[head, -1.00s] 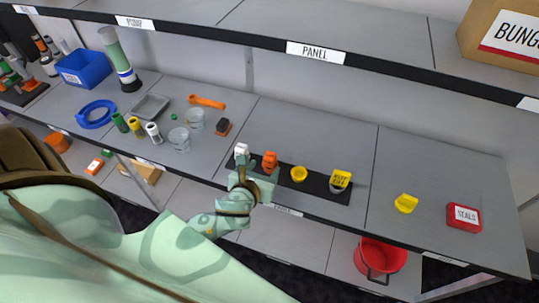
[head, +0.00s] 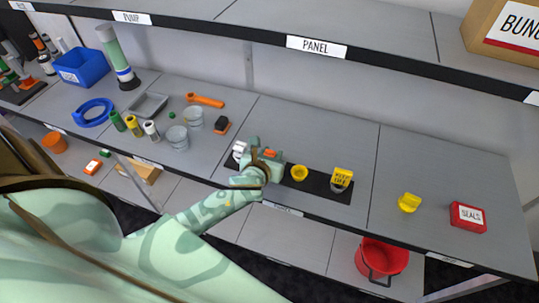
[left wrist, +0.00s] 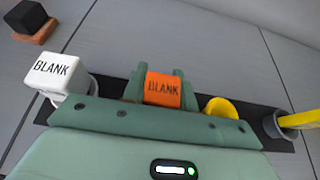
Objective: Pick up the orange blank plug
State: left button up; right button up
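The orange blank plug (left wrist: 162,90) stands upright on the black strip, with BLANK printed on its face. In the left wrist view my left gripper (left wrist: 161,82) has one finger on each side of it. No clear gap shows, but I cannot tell whether the fingers press on it. In the head view the left gripper (head: 266,156) covers most of the plug, with only a bit of orange (head: 270,153) showing. My right gripper is not in view.
A white BLANK plug (left wrist: 57,72) stands close on the left, a yellow cup-shaped piece (left wrist: 221,107) close on the right. Farther right are a yellow labelled piece (head: 342,178), a yellow part (head: 409,202) and a red SEALS box (head: 468,217). An upper shelf (head: 310,44) runs above.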

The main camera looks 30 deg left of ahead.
pick_arm(q)
jog(key=shift+c, duration=0.4)
jog(key=shift+r, duration=0.3)
notch_tip(320, 180, up, 2)
jog(key=shift+r+p, duration=0.25)
jog(key=shift+p, duration=0.55)
jog(key=s+d+r+p, duration=0.2)
jog(key=s+r+p, duration=0.9)
jog(key=s+r, duration=0.3)
jog(key=shift+r, duration=0.45)
jog(key=shift+d, duration=0.1)
